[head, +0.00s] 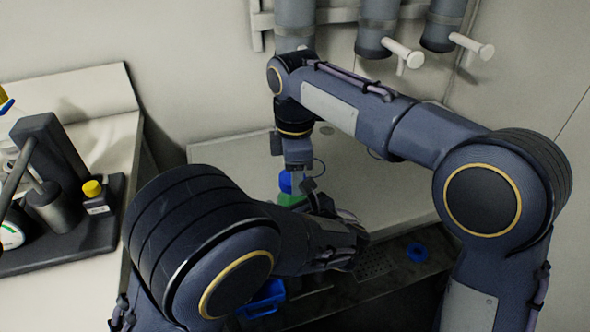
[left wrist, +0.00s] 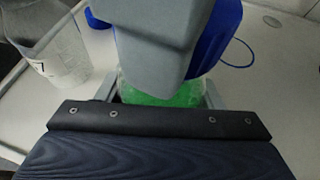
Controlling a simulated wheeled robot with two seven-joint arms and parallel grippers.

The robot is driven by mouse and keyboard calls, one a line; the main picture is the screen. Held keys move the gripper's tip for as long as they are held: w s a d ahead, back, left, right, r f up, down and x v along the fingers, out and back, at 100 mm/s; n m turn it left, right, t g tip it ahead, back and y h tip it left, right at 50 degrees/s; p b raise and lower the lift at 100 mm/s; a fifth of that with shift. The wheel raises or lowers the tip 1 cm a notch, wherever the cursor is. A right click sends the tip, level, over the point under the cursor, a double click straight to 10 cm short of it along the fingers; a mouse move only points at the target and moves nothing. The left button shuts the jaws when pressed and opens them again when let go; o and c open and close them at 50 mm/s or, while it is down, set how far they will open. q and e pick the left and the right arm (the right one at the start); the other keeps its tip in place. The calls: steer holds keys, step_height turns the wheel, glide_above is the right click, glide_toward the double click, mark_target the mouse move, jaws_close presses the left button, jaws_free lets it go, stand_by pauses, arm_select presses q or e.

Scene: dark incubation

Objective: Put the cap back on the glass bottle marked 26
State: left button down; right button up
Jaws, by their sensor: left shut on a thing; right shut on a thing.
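A glass bottle with green contents (head: 292,200) stands near the front of the pale work surface; it also shows in the left wrist view (left wrist: 165,93). My left gripper (head: 312,197) is shut on this bottle, with a finger on each side in the left wrist view (left wrist: 162,96). My right gripper (head: 296,160) is shut on a blue cap (head: 286,181), directly above the green bottle. The cap also shows large in the left wrist view (left wrist: 222,32). I cannot tell whether cap and bottle neck touch. The neck and the number marking are hidden.
Another clear bottle (left wrist: 62,55) stands at the left in the left wrist view, with a blue cap (left wrist: 96,19) behind it. The surface behind is clear.

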steer(key=m, duration=0.7)
steer(key=shift+s+a, duration=0.1)
steer(key=shift+s, duration=0.1)
steer(key=m, duration=0.5)
steer(key=shift+a+m, duration=0.1)
steer(key=shift+m, duration=0.2)
steer(key=m, duration=0.5)
steer(key=shift+s+a, duration=0.1)
steer(key=m, duration=0.2)
steer(key=shift+m, duration=0.4)
steer(key=m, duration=0.5)
steer(key=shift+a, duration=0.15)
steer(key=m, duration=0.5)
steer(key=shift+a, duration=0.15)
steer(key=m, duration=0.6)
steer(key=shift+w, duration=0.25)
steer(key=m, duration=0.5)
steer(key=shift+w, duration=0.15)
steer(key=m, duration=0.7)
steer(key=shift+w, duration=0.15)
